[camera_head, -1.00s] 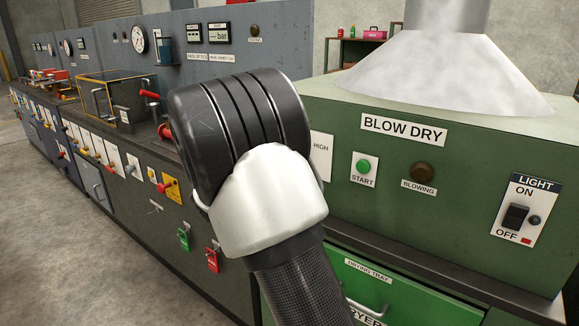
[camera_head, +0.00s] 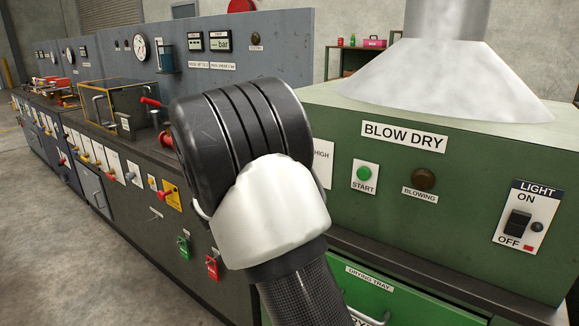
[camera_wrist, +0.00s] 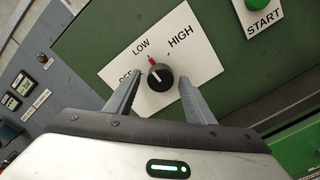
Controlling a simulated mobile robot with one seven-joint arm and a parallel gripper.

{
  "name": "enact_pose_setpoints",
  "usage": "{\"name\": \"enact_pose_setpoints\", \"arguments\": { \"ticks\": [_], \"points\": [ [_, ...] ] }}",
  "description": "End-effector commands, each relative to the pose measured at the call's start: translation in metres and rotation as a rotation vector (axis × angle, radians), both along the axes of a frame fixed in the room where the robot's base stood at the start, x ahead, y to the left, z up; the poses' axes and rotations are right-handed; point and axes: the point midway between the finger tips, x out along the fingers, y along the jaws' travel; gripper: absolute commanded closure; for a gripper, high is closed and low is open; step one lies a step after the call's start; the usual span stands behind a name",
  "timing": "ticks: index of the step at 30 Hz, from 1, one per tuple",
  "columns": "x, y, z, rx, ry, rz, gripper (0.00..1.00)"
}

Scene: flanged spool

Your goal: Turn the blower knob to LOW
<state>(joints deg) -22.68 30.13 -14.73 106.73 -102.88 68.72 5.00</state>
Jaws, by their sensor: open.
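The blower knob (camera_wrist: 160,77) is round and black and sits on a white plate (camera_wrist: 200,62) in the wrist view. The plate reads OFF, LOW and HIGH, with OFF partly covered by a finger. A red mark shows at the knob's edge on the side towards LOW, and a pale line on the knob's face points up-left. My gripper (camera_wrist: 160,74) is open, with one finger on each side of the knob and a visible gap to each. In the head view my arm's end hides the knob; only the HIGH edge of the plate (camera_head: 322,163) shows.
A green START button (camera_head: 364,174), a brown BLOWING lamp (camera_head: 424,179) and a LIGHT switch (camera_head: 518,222) are on the green blow-dry housing (camera_head: 455,195). A drying tray drawer (camera_head: 385,290) is below. A long grey bench with levers runs to the left.

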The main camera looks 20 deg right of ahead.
Motion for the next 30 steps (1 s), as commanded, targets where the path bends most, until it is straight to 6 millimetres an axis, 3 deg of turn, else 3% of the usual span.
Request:
{"name": "enact_pose_setpoints", "arguments": {
  "ticks": [7, 21, 30],
  "points": [
    [-0.015, 0.024, 0.002, 0.001, 0.0, 0.004, 0.51],
    [-0.076, 0.117, 0.001, 0.002, 0.001, 0.005, 0.51],
    [-0.095, 0.144, 0.0, 0.001, 0.002, 0.001, 0.51]
  ]
}}
